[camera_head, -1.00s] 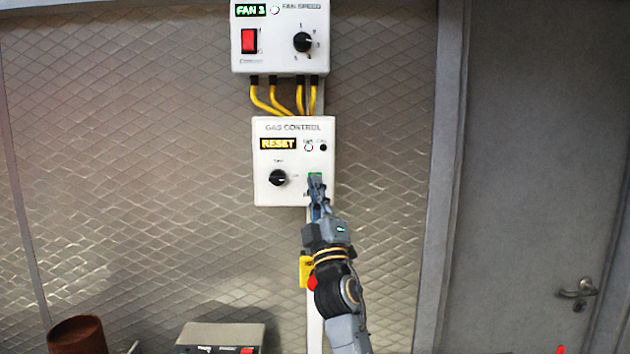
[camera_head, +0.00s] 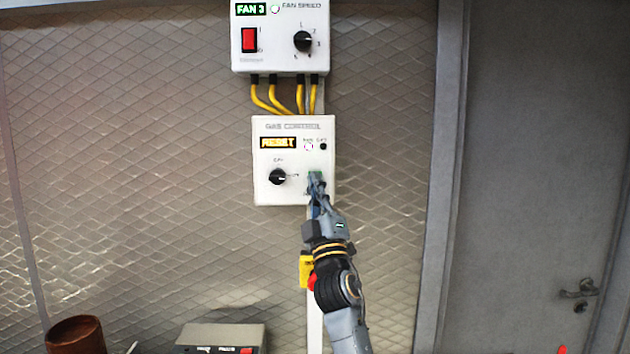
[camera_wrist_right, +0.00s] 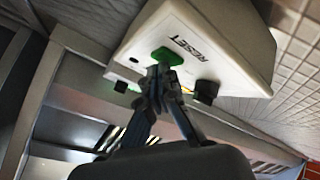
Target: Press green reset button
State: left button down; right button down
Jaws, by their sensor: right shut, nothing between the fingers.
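The white gas control box (camera_head: 262,190) is on the wall, with a lit orange RESET display (camera_head: 278,142) and a black knob (camera_head: 278,177). The green reset button (camera_head: 314,175) is at its lower right, mostly covered by my right gripper (camera_head: 315,184) in the head view. In the right wrist view the green button (camera_wrist_right: 167,56) shows beside the word RESET. My right gripper (camera_wrist_right: 160,72) is shut and empty, its fingertips at the button's edge; I cannot tell whether they touch it. My left gripper is not in view.
A fan speed box (camera_head: 279,64) with a red switch hangs above, joined by yellow cables (camera_head: 262,98). A yellow item (camera_head: 306,270) is on the wall strip below. A grey device (camera_head: 220,337) and a brown pot (camera_head: 76,335) stand lower left. A grey door (camera_head: 540,180) is at right.

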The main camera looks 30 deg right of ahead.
jog(key=shift+w+d, duration=0.15)
jog(key=shift+w, duration=0.05)
dwell(0.3)
jog(key=shift+s, duration=0.1)
jog(key=shift+s+a, duration=0.45)
jog(key=shift+s, duration=0.2)
jog(key=shift+s+a+p, duration=0.35)
jog(key=shift+s+a, duration=0.1)
jog(key=shift+s, duration=0.25)
jog(key=shift+s+a+p, duration=0.35)
jog(key=shift+s+a, duration=0.1)
jog(key=shift+s, duration=0.25)
jog(key=shift+s+a+p, duration=0.35)
jog(key=shift+s+a, duration=0.1)
jog(key=shift+s, duration=0.25)
jog(key=shift+f, duration=0.1)
